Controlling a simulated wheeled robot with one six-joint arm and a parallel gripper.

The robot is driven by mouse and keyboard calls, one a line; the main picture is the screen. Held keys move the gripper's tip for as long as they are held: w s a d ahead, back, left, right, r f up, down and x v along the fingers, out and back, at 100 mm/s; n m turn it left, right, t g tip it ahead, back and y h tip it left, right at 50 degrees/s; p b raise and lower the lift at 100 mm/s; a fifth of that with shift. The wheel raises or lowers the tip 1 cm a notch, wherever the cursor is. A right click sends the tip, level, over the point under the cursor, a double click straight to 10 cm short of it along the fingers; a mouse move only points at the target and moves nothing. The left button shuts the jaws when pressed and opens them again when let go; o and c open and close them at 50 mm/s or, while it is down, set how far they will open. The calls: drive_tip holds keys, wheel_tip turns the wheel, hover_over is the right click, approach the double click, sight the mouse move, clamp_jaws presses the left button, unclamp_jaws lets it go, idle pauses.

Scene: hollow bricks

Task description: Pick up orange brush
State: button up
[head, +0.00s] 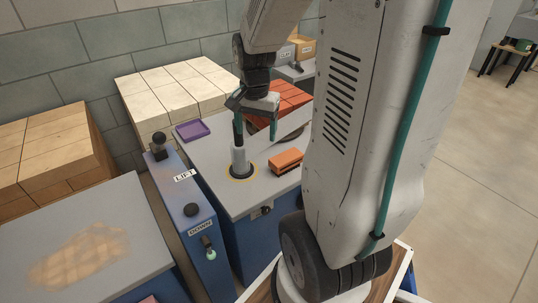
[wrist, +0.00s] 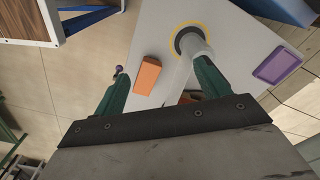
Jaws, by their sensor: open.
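The orange brush (head: 286,160) lies on the grey top of a blue cabinet (head: 246,200), right of a pale grey upright cylinder (head: 239,160). The brush is block-shaped, with a dark strip along its lower side. In the wrist view the brush (wrist: 147,76) shows between the two teal fingers, nearer the left one, and nothing covers most of it. My gripper (head: 256,133) is open and empty, with its fingers pointing down above the cabinet top. It is apart from the brush. In the wrist view my gripper (wrist: 160,82) has its fingers spread wide.
The cylinder stands inside a yellow ring close to the brush. A purple tray (head: 192,131) lies at the back left of the top. Orange-red bricks (head: 290,97) and cream blocks (head: 175,90) stand behind. A blue post marked LIFT (head: 184,177) stands at the left.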

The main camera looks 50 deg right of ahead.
sight(287, 156)
drive_tip(key=d+f+m, duration=0.2)
drive_tip(key=d+f, duration=0.1)
drive_tip(key=d, duration=0.1)
drive_tip(key=d+f+m, duration=0.2)
drive_tip(key=d+f, duration=0.2)
drive_tip(key=s+d+f+m, duration=0.1)
drive_tip(key=d+f+m, duration=0.1)
drive_tip(key=d+f, duration=0.2)
drive_tip(key=shift+f+m, duration=0.15)
drive_tip(key=shift+m, duration=0.25)
drive_tip(key=f, duration=0.8)
drive_tip(key=shift+s+d+f, duration=0.1)
drive_tip(key=shift+s+d, duration=0.15)
drive_tip(key=shift+s, duration=0.05)
drive_tip(key=c, duration=1.1)
